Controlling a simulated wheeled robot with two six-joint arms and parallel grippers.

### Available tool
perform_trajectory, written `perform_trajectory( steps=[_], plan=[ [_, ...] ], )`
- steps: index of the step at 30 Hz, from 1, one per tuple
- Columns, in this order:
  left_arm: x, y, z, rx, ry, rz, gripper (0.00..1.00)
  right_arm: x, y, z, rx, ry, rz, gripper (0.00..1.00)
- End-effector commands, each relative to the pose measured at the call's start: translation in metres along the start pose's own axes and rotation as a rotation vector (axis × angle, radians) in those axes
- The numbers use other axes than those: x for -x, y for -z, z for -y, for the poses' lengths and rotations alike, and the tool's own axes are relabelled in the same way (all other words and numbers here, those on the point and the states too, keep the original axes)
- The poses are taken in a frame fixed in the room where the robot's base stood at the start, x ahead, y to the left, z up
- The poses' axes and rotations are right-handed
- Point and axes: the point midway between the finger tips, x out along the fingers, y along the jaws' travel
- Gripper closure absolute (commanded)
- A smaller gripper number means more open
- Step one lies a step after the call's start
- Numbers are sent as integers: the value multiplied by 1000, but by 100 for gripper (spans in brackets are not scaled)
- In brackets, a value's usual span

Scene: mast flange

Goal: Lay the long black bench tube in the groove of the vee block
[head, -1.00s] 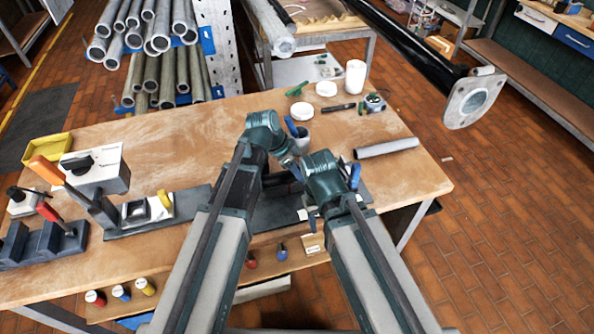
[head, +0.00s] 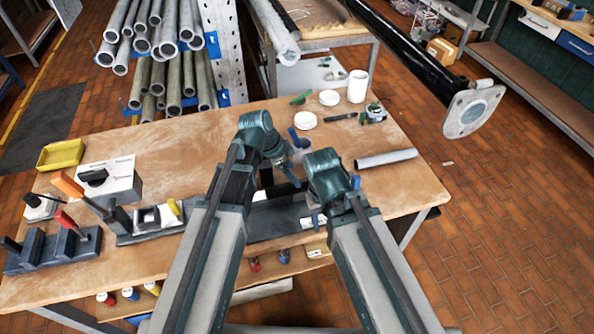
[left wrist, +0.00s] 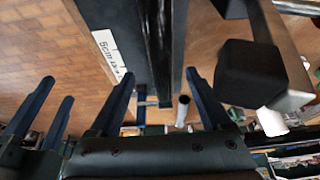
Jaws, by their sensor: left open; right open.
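A dark grey block with V-shaped notches, which looks like the vee block (head: 52,249), stands at the left of the bench in the head view. A dark long piece (head: 270,218) lies between my arms, partly hidden; I cannot tell if it is the bench tube. It may be the dark bar (left wrist: 160,45) in the left wrist view.
A black tube with a square flange (head: 474,108) juts in at upper right. A short grey tube (head: 386,158) lies on the bench (head: 405,185). A white switch box (head: 108,178), yellow tray (head: 60,154) and clamp fixture (head: 150,220) are at left.

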Motion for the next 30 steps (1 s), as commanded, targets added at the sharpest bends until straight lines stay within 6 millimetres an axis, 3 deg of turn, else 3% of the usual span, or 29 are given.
perform_trajectory(
  steps=[1,3,12,30],
  plan=[
    [17,3,0,2,1,-1,18,17,-1,-2,0,0,0,50],
    [29,3,0,2,2,-2,18,27,-2,-3,1,0,0,50],
    [70,2,0,2,5,-6,18,64,-4,-6,2,0,0,50],
    [73,1,0,1,5,-7,18,67,-4,-6,2,0,0,50]
  ],
)
